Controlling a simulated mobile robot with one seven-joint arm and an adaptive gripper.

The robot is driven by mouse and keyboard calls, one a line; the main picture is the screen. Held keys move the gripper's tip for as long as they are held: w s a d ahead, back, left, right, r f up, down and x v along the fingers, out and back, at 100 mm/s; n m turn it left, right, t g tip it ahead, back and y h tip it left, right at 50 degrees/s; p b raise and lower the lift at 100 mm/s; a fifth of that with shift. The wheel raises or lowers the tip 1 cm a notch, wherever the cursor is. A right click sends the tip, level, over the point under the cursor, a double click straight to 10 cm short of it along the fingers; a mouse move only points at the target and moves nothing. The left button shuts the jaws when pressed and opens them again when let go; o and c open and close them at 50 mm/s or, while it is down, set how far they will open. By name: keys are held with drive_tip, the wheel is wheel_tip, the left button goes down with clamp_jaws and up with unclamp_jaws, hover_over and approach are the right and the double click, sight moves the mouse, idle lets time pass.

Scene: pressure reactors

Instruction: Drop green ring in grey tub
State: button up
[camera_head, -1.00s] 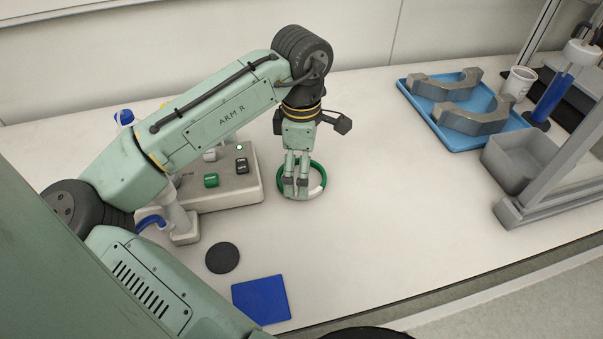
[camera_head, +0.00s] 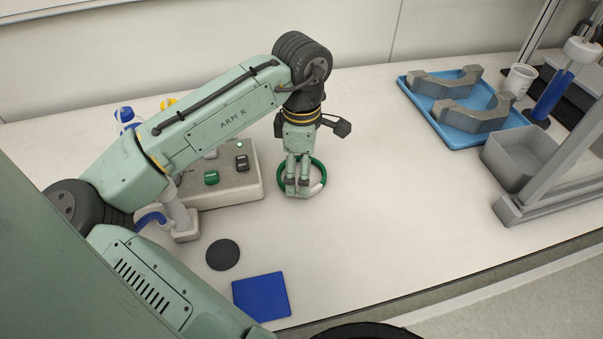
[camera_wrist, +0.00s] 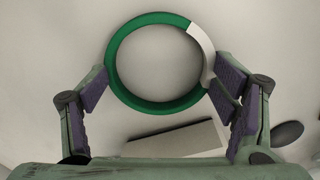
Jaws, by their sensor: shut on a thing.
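The green ring (camera_head: 321,170) with one white section is at the middle of the bench, on or just above the white top; I cannot tell which. My gripper (camera_head: 297,190) points down over it and hides part of it. In the wrist view the ring (camera_wrist: 113,60) lies between the two fingers of my gripper (camera_wrist: 162,88), which press its outer left and right sides. My gripper is shut on the ring. The grey tub (camera_head: 503,168) stands at the right of the bench, well away from the ring, and looks empty.
A blue tray (camera_head: 443,136) with grey curved parts lies behind the tub. A grey frame (camera_head: 540,197) stands close at the tub's right. A control box (camera_head: 235,188) with buttons is left of the ring. A black disc (camera_head: 222,255) and blue square (camera_head: 262,297) lie in front. The bench between ring and tub is clear.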

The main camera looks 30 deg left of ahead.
drive_tip(key=shift+r, duration=0.1)
drive_tip(key=shift+r, duration=0.5)
wheel_tip(320, 180, up, 2)
drive_tip(key=shift+s+r+b, duration=0.1)
drive_tip(key=shift+r+b, duration=0.05)
drive_tip(key=shift+b, duration=0.45)
drive_tip(key=s+d, duration=0.2)
drive_tip(key=s, duration=0.3)
drive_tip(key=s+d+r+b, duration=0.1)
drive_tip(key=s+d, duration=0.1)
drive_tip(key=s, duration=0.2)
drive_tip(key=s+d+b, duration=0.1)
drive_tip(key=s, duration=0.4)
drive_tip(key=shift+s+d+r, duration=0.25)
drive_tip(key=shift+s+d, duration=0.1)
drive_tip(key=shift+d, duration=0.05)
